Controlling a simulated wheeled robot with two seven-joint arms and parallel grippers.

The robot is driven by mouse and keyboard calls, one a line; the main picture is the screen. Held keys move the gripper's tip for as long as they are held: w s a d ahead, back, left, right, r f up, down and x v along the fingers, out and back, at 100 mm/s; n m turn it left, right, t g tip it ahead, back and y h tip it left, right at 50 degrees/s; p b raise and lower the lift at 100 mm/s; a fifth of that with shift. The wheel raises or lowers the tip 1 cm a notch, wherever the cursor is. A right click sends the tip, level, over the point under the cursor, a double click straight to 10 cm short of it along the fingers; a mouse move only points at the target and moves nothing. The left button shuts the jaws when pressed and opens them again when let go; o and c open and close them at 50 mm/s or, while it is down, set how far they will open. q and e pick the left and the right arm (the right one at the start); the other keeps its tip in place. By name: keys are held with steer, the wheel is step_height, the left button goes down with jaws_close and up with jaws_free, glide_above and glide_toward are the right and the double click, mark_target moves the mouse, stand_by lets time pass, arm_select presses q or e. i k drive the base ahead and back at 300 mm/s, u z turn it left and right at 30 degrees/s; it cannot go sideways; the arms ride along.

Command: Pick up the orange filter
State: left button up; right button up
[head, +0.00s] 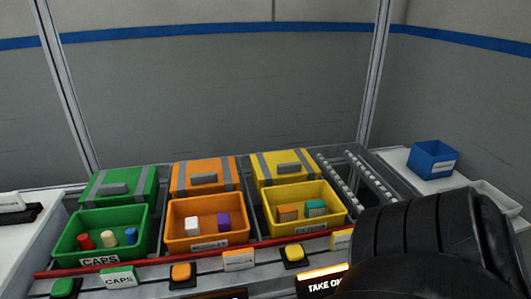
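The orange filter appears to be the orange block (287,212) in the yellow bin (305,227) right of centre. It lies on the left side of that bin, close to a teal block (316,208) on its right. The bin's front label is too small to read. Neither of my grippers is in view. A large black part that seems to be my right arm fills the lower right corner and hides what is behind it.
An orange bin (183,243) holds a white and a purple block. A green bin (135,257) holds several caps. Lidded boxes stand behind them. A red rail (160,259) and buttons run in front. A blue bin (433,160) stands at right beyond rollers (350,178).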

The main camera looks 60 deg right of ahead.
mark_target(288, 212)
steer(key=z, duration=2.2)
steer(key=k, duration=0.45)
steer(key=u, duration=0.7)
steer(key=i, duration=0.2)
